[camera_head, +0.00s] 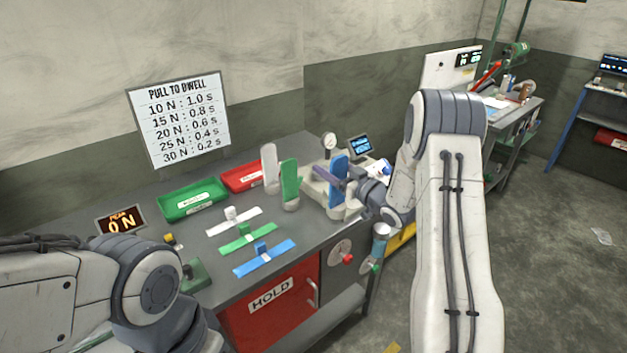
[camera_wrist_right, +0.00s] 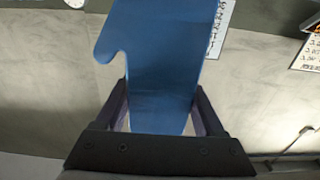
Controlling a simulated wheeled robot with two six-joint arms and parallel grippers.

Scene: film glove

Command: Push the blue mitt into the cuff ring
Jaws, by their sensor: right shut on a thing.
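The blue mitt (camera_head: 338,165) stands roughly upright beside the pale machine at the right end of the bench. My right gripper (camera_head: 335,180) is shut on it, with a finger reaching across its side. In the right wrist view the blue mitt (camera_wrist_right: 160,50) rises between the two fingers of my right gripper (camera_wrist_right: 162,110), with its thumb notch on the left. I cannot clearly make out the cuff ring, nor whether the mitt's lower end touches it. My left arm comes in from the left, but its gripper is out of view.
A green mitt (camera_head: 289,183) and a white mitt (camera_head: 270,168) stand close left of the blue one. A gauge (camera_head: 329,141) and small screen (camera_head: 360,146) are behind. Green (camera_head: 193,200) and red (camera_head: 243,177) trays lie at the back.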

